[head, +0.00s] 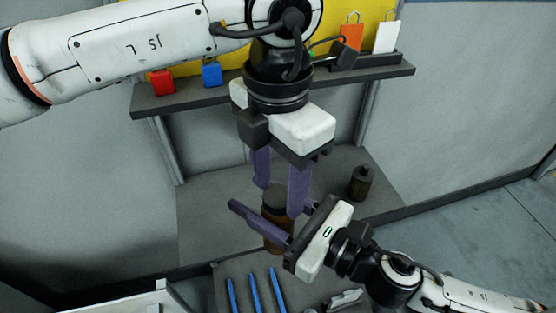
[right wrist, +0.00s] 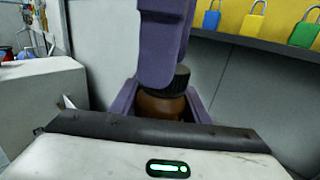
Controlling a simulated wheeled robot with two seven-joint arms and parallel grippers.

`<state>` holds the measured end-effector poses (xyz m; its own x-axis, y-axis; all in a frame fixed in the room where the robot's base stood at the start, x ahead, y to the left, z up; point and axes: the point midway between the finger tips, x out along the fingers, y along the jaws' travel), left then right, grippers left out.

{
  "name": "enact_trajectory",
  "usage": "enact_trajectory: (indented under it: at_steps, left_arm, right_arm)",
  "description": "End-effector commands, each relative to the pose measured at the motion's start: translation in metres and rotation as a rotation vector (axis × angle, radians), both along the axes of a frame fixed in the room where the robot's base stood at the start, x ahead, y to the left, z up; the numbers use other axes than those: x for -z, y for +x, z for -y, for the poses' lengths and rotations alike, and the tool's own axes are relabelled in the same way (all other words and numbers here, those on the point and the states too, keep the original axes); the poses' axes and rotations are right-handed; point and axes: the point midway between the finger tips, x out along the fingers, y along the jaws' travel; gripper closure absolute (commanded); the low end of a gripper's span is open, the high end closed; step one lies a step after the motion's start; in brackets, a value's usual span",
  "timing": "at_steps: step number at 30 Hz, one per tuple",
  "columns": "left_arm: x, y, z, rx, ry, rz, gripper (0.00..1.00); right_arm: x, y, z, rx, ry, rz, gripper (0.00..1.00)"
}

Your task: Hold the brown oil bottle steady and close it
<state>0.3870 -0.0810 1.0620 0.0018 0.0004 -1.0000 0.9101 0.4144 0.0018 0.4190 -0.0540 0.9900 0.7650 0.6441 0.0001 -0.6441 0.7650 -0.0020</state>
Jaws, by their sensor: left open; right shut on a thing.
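The brown oil bottle (head: 277,215) stands upright at the near edge of the grey work surface. My right gripper (head: 273,210) is shut on its body from the near right. In the right wrist view the brown glass (right wrist: 160,106) shows between the purple fingers, with a black ribbed cap (right wrist: 182,80) on top. Whether the cap is tight cannot be told. My left gripper (head: 281,185) points down over the bottle, its fingers open and apart on either side of the bottle's top. One left finger (right wrist: 160,50) hides part of the cap in the right wrist view.
A second dark bottle (head: 361,183) stands to the right on the work surface. A shelf (head: 180,101) behind carries several coloured padlocks, partly behind my left arm. The work surface left of the bottle is clear.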

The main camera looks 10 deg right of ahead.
Motion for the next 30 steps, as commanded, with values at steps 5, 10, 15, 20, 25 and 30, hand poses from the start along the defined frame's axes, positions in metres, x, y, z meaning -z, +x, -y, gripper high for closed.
enact_trajectory:
  at_steps: [5, 10, 15, 20, 25, 30]
  left_arm:
    - [0.0107, -0.0002, 0.0002, 0.000, -0.002, -0.001, 0.49]
    - [0.0117, 0.0000, 0.0001, 0.000, -0.001, 0.000, 0.49]
    - [0.0115, 0.0000, 0.0001, 0.000, -0.001, 0.000, 0.59]
    - [0.0113, 0.0001, 0.0001, 0.000, -0.001, 0.000, 0.86]
    - [0.0113, 0.0001, 0.0000, 0.008, -0.001, 0.000, 0.91]
    - [0.0112, 0.0002, -0.0001, 0.007, -0.001, 0.000, 0.60]
  right_arm:
    - [-0.0007, 0.0001, -0.0001, 0.000, 0.001, 0.001, 1.00]
    - [-0.0007, 0.0000, -0.0001, 0.000, 0.001, 0.001, 1.00]
    - [-0.0006, 0.0001, -0.0001, 0.000, 0.001, 0.001, 1.00]
    - [-0.0006, 0.0000, -0.0001, 0.000, 0.001, 0.001, 1.00]
    - [-0.0006, 0.0001, -0.0001, 0.000, 0.001, 0.001, 1.00]
    - [-0.0006, 0.0001, -0.0001, 0.000, 0.001, 0.001, 1.00]
